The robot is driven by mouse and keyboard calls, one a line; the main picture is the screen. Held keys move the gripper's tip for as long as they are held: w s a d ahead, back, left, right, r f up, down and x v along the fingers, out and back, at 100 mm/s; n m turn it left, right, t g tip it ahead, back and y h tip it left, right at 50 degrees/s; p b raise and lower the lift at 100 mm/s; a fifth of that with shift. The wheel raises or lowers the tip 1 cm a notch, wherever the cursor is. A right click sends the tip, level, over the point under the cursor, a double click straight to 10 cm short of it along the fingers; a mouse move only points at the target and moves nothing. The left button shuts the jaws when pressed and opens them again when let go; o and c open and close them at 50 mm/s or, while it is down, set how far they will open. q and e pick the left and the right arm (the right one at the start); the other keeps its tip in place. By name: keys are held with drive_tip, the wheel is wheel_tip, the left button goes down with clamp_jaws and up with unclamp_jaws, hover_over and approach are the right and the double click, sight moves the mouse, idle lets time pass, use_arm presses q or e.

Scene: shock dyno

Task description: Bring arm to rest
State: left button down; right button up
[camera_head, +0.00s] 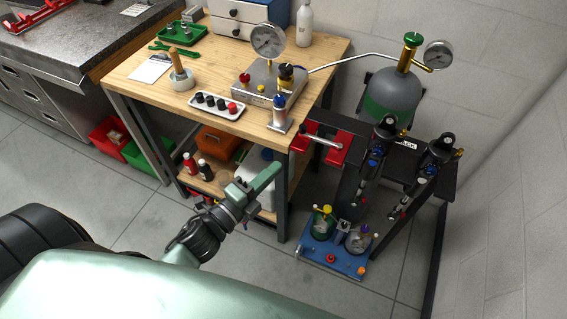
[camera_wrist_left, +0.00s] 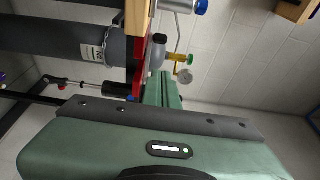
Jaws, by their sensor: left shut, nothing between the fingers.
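My left gripper (camera_head: 268,178) is in the middle of the head view, in front of the wooden workbench (camera_head: 330,58). Its green fingers are together with nothing between them, pointing up and right. In the left wrist view the shut fingers (camera_wrist_left: 165,90) show beyond the green gripper body. The gripper appears apart from the bench in the head view, though the exact gap is hard to judge. My right gripper is in neither view.
A red clamp (camera_head: 318,146) sits at the bench's right corner. Two black shock absorbers (camera_head: 428,166) stand on a dark frame at right. A blue base with gauges (camera_head: 333,256) is on the floor. A grey-green gas cylinder (camera_head: 392,97) stands behind.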

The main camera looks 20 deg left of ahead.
use_arm(q)
drive_tip(key=s+a+f+n+g+y, duration=0.1)
drive_tip(key=s+a+f+n+g, duration=0.15)
drive_tip(key=f, duration=0.75)
drive_tip(key=s+a+f+n+g+y, duration=0.1)
drive_tip(key=s+f+n+g+y, duration=0.2)
drive_tip(key=f, duration=0.7)
drive_tip(key=s+a+f+n+g, duration=0.1)
drive_tip(key=s+f+n, duration=0.3)
drive_tip(key=f, duration=0.6)
drive_tip(key=s+f+n+g, duration=0.5)
drive_tip(key=s+f, duration=0.4)
drive_tip(key=s, duration=0.4)
drive_tip(key=s+f+n+g+y, duration=0.1)
drive_tip(key=s+f+n+g, duration=0.3)
drive_tip(key=s+f, duration=0.6)
drive_tip(key=s+d, duration=0.1)
drive_tip(key=s, duration=0.2)
drive_tip(key=shift+s+f+n+g+y, duration=0.25)
drive_tip(key=shift+s+n+g+y, duration=0.05)
drive_tip(key=shift+s+n+g, duration=0.05)
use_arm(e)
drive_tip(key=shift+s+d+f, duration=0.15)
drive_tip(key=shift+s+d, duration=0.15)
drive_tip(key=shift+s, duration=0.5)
